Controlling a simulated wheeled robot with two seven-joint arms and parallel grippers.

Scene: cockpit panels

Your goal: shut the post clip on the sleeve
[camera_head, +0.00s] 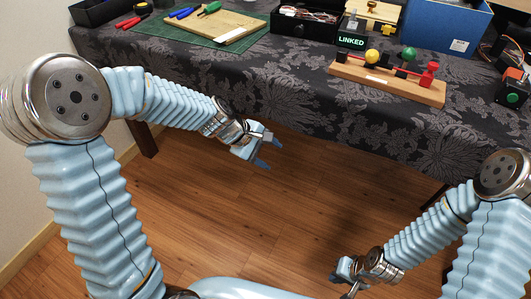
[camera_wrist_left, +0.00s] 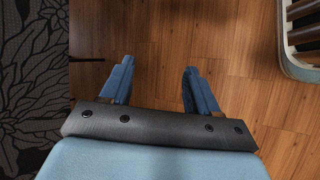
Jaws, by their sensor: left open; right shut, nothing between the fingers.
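A wooden base (camera_head: 415,92) on the table, right of centre, carries a small fixture with a yellow ball (camera_head: 372,56), a green knob (camera_head: 409,54) and a red part (camera_head: 428,73). At this size I cannot tell which part is the post clip or the sleeve, or whether the clip is open. My left gripper (camera_head: 268,152) is open and empty, over the floor before the table's front edge and well left of the base. It also shows in the left wrist view (camera_wrist_left: 158,66), fingers apart. My right gripper (camera_head: 338,277) is shut and empty, low at the bottom right, far from the table.
A "LINKED" sign (camera_head: 351,41) stands behind the base. A black box (camera_head: 292,25) and a blue bin (camera_head: 447,28) are at the back. A green mat (camera_head: 186,37) with a board and tools lies left. A green button box (camera_head: 513,97) is right. The cloth before the base is clear.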

